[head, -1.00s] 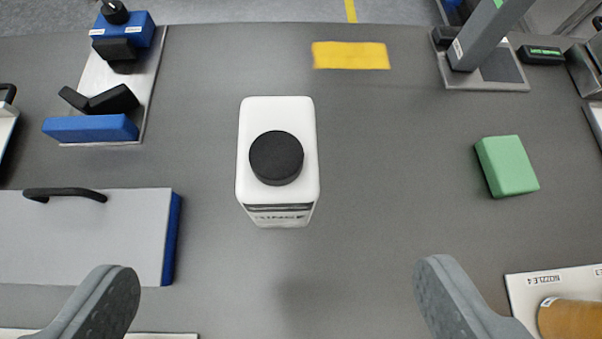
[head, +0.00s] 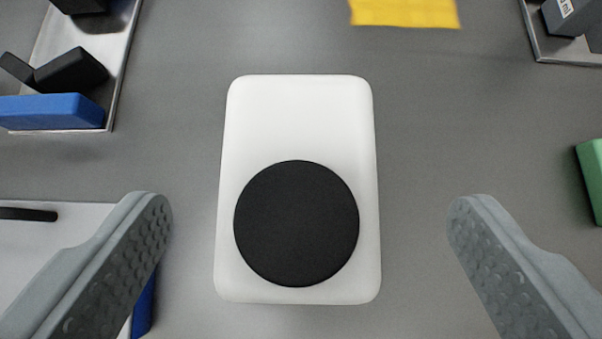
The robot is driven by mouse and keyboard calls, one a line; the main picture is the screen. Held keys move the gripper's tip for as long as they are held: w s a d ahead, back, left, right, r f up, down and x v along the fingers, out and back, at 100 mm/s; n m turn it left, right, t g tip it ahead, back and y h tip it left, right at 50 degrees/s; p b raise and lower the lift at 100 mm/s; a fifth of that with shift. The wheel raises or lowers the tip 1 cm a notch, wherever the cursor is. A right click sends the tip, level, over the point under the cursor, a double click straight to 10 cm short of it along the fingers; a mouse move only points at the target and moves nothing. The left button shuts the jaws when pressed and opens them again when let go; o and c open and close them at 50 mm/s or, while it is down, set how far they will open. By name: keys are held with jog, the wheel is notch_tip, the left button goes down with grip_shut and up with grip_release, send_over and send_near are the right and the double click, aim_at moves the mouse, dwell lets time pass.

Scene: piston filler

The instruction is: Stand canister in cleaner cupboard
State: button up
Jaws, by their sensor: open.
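The white canister (head: 300,120) with a round black cap stands upright on the grey worktop, seen from above in the middle of the head view. My gripper (head: 310,215) is open. Its two grey fingers are on the left and right of the canister, with a gap on each side, and touch nothing. The canister's label is hidden from this angle. A grey-topped box with a blue side and a black handle (head: 60,250) is at the lower left, partly behind the left finger; I cannot tell whether it is the cleaner cupboard.
A metal tray with blue and black parts (head: 115,65) is at the upper left. A yellow patch (head: 405,10) lies at the top. A green block (head: 592,175) is at the right edge, and a stand base (head: 565,45) at the upper right.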

jog(key=x, duration=0.5)
jog(key=shift+a+f, duration=0.15)
jog(key=shift+a, duration=0.1)
grip_shut()
